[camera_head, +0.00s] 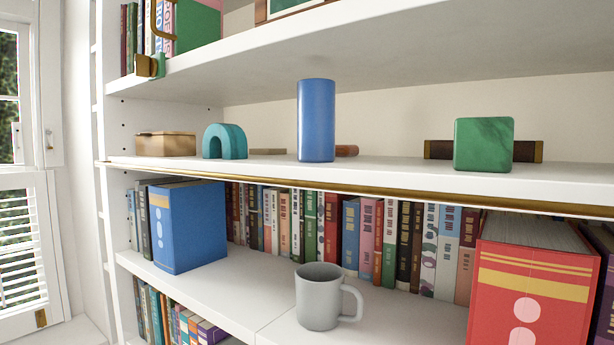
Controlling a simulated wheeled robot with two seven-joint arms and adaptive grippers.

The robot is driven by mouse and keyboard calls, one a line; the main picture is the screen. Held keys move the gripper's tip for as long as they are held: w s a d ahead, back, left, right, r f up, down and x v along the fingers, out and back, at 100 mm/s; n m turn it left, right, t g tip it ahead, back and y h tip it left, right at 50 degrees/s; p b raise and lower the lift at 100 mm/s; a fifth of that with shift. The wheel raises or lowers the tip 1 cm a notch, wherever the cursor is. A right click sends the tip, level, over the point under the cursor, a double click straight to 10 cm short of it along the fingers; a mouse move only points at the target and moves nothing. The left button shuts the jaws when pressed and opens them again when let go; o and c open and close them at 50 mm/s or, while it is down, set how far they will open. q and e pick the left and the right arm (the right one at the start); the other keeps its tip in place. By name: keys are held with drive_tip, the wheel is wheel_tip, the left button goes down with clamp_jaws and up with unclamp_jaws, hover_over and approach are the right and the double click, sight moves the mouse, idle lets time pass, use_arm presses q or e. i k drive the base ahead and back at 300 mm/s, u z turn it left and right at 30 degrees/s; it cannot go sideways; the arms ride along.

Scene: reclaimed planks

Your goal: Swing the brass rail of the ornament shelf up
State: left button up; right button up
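The brass rail (340,188) is a long thin bar along the front edge of the white ornament shelf (390,171). It sits low, at the shelf's lower front edge, and runs from the left end out of the picture at the right. On the shelf stand a wooden box (166,145), a teal arch (225,142), a tall blue cylinder (316,120) and a green marbled block (484,144). The blue cylinder and the green block stand near the front edge. Neither of my grippers is in view.
A grey mug (319,298) stands on the shelf below, with a blue book (188,226), a red book (532,290) and a row of books behind. A brass bar (153,28) and books are on the shelf above. A window (25,170) is at the left.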

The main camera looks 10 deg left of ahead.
sight(562, 209)
drive_tip(key=z, duration=0.1)
drive_tip(key=k, duration=0.85)
drive_tip(key=u, duration=1.55)
